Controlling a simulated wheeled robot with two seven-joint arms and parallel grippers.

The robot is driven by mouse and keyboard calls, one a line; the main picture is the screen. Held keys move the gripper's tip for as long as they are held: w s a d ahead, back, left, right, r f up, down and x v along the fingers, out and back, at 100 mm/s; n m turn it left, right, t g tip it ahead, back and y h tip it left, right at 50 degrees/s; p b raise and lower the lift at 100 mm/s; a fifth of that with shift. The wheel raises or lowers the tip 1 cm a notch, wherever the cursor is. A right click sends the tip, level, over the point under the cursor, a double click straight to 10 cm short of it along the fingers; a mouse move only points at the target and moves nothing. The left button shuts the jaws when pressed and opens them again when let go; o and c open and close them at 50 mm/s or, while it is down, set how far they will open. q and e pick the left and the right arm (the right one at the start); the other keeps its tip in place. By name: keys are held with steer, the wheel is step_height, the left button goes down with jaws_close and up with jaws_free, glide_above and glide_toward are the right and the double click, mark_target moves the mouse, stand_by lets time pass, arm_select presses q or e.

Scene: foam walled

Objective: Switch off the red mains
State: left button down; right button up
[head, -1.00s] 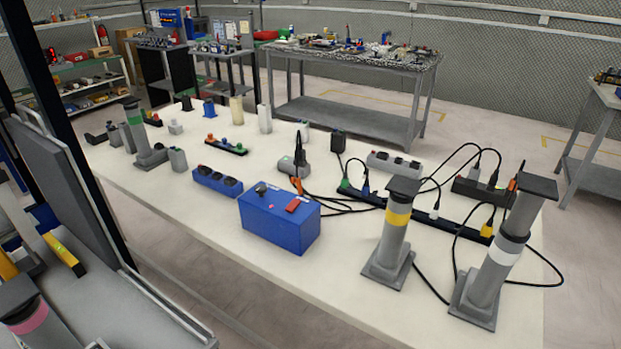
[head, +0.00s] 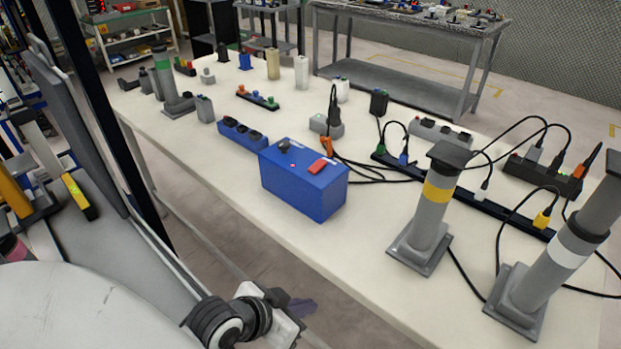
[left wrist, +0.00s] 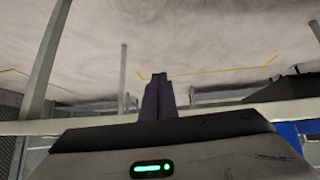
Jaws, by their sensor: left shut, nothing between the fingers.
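A blue box (head: 303,188) stands near the front edge of the white table. On its top are a red switch (head: 318,166), a dark switch (head: 284,146) and a small glowing red spot between them. Which way the red switch is tipped is too small to tell. My left gripper (head: 302,308) is low in front of the table, below and apart from the box. Its dark purple fingers are shut and empty, and they also show in the left wrist view (left wrist: 157,97). My right gripper is out of view.
Two grey posts, one with a yellow band (head: 433,205) and one with a white band (head: 560,255), stand right of the box. A blue socket strip (head: 242,136) lies behind it at left. Black cables and a long power strip (head: 465,195) lie to the right.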

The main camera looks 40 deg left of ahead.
arm_select(q)
steer(key=w+a+r+t+b, duration=0.1)
steer(key=a+r, duration=0.3)
steer(key=r, duration=0.4)
steer(key=w+a+r+t+b, duration=0.1)
steer(key=w+a+r+t, duration=0.3)
steer(key=r, duration=0.4)
steer(key=w+a+r+t+b, duration=0.1)
steer(key=w+a+r+t, duration=0.1)
steer(key=a+r, duration=0.3)
step_height(320, 180, up, 4)
steer(key=shift+w+f+t, duration=0.1)
steer(key=shift+w+t, duration=0.25)
steer(key=shift+t, duration=0.35)
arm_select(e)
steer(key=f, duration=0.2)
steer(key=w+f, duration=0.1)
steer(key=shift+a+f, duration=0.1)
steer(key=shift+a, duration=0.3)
arm_select(q)
steer(key=shift+w, duration=0.1)
